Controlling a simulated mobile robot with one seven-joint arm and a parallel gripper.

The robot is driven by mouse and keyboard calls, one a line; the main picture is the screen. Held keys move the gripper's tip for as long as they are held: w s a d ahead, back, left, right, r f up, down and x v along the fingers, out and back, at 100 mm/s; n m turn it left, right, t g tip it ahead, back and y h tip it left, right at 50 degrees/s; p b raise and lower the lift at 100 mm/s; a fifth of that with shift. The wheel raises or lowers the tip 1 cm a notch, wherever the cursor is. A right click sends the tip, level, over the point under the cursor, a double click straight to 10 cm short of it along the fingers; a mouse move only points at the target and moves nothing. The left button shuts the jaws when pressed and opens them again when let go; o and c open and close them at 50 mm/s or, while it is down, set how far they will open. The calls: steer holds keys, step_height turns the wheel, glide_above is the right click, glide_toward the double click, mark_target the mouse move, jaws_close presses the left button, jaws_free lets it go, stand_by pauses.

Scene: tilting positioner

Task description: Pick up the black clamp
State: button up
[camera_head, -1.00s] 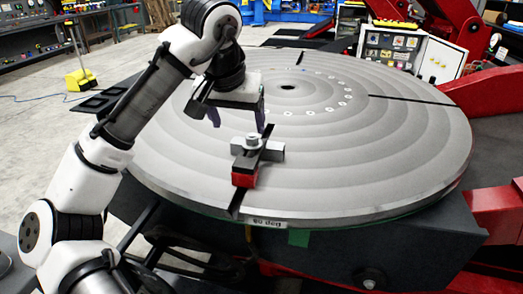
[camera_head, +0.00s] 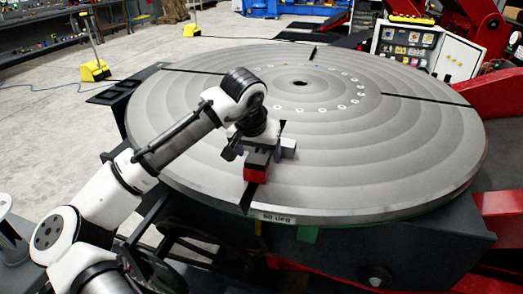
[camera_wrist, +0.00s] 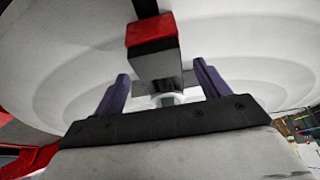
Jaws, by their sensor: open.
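The black clamp (camera_head: 257,173) sits near the front edge of the round grey turntable (camera_head: 400,180), over a dark radial slot. It is a dark bar with a red front end, and a grey block sticks out to its right. My gripper (camera_head: 256,150) is low over the clamp's rear part and hides much of it. In the wrist view the clamp (camera_wrist: 151,32) runs between the two purple fingers of my gripper (camera_wrist: 161,72). The fingers are apart, one on each side, with visible gaps to the bar. A round light-coloured part shows under the bar near the palm.
The turntable around the clamp is bare apart from slots and a ring of small holes. A control box (camera_head: 412,47) and red machine arms (camera_head: 470,25) stand behind at the right. A yellow floor stand (camera_head: 95,70) is at the far left.

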steer(key=shift+f, duration=0.1)
steer(key=shift+c, duration=0.2)
steer(key=c, duration=1.4)
steer(key=shift+c, duration=0.4)
steer(key=shift+r+b, duration=0.25)
steer(key=shift+b, duration=0.15)
steer(key=s+a+b, duration=0.1)
steer(key=s+a, duration=0.1)
steer(key=s, duration=0.6)
steer(key=s+a+b, duration=0.2)
steer(key=s+a, duration=0.1)
steer(key=s, duration=0.6)
steer(key=shift+a+r, duration=0.2)
steer(key=shift+a, duration=0.1)
